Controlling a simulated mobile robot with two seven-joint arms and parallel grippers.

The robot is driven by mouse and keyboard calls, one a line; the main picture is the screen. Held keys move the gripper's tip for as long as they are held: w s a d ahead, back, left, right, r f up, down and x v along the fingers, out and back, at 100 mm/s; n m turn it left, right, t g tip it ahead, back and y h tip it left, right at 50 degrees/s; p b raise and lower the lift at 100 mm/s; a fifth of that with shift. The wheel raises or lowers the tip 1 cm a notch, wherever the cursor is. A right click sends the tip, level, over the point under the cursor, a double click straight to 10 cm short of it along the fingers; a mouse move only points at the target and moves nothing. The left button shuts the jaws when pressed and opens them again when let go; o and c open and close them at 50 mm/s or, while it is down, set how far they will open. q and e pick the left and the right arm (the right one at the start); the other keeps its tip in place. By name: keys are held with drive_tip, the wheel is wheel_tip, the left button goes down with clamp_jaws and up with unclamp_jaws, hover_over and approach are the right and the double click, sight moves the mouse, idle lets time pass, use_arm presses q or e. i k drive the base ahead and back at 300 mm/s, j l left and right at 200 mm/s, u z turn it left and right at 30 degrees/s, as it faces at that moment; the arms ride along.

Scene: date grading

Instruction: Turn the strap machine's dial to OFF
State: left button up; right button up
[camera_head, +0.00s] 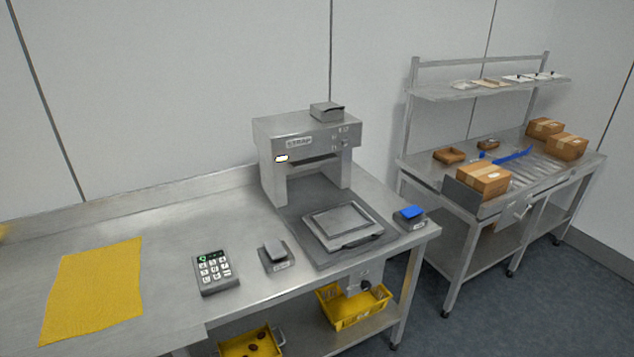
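The strap machine (305,128) is a grey metal arch at the back of the steel table, with a "STRAP" label on its front. A small round dial (345,143) shows on the right of its front face, under small markings. The dial's setting is too small to read. A small lit white panel (281,159) is on the left of the front. Neither of my grippers is in view.
A framed plate (342,226) lies before the arch. A keypad (214,272), a grey pad (274,254), a blue-topped pad (411,213) and a yellow cloth (92,289) are on the table. Yellow crates (353,307) sit below. Another bench (440,183) with cartons stands right.

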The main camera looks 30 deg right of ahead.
sight(346, 141)
drive_tip(key=i+l+u, duration=0.15)
drive_tip(key=l+u, duration=0.25)
drive_tip(key=l, duration=0.95)
drive_tip(key=l+u, duration=0.45)
drive_tip(key=l, duration=0.85)
drive_tip(key=k, duration=0.05)
